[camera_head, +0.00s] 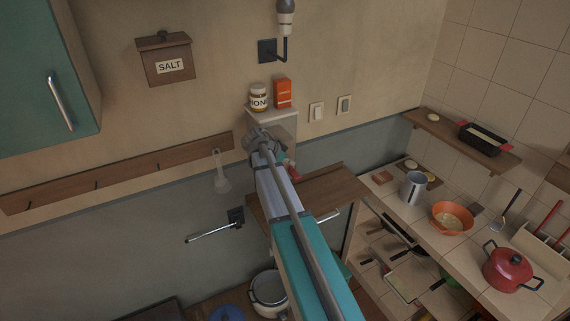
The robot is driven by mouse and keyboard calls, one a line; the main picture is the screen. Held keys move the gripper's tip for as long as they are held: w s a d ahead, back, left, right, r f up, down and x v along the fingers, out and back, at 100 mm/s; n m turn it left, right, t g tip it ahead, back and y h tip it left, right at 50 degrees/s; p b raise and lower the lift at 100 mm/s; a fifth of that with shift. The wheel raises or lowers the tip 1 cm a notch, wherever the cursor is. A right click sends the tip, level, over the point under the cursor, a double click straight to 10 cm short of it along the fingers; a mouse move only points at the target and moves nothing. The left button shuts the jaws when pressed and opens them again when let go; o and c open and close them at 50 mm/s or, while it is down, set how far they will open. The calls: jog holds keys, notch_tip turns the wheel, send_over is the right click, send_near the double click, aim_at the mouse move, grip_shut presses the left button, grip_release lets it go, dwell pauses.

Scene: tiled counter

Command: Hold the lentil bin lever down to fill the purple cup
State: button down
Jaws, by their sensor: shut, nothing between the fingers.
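My arm reaches up the middle of the view toward the wall. My gripper (262,140) is the dark grey piece at its far end, shut and empty. It is in front of a pale wall-mounted piece (287,121) under a jar and an orange box. I cannot tell whether this piece is the lentil bin. Small teal and red parts (293,173) show just right of my arm; I cannot tell whether the red one is a lever. My arm hides much of that spot. I see no purple cup.
A wooden ledge (325,193) lies right of and below my gripper. A wall bracket arm (210,233) sticks out to the left. The tiled counter (385,188) at right holds a grey mug (413,188), an orange bowl (452,217) and a red pot (510,270).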

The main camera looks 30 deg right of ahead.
aim_at(297, 175)
jog(key=b+x, duration=0.2)
jog(key=x, duration=0.1)
jog(key=shift+a+f, duration=0.2)
jog(key=shift+f+b, duration=1.55)
jog(key=shift+f, duration=0.05)
jog(key=shift+a+f, duration=0.1)
jog(key=shift+a, duration=0.15)
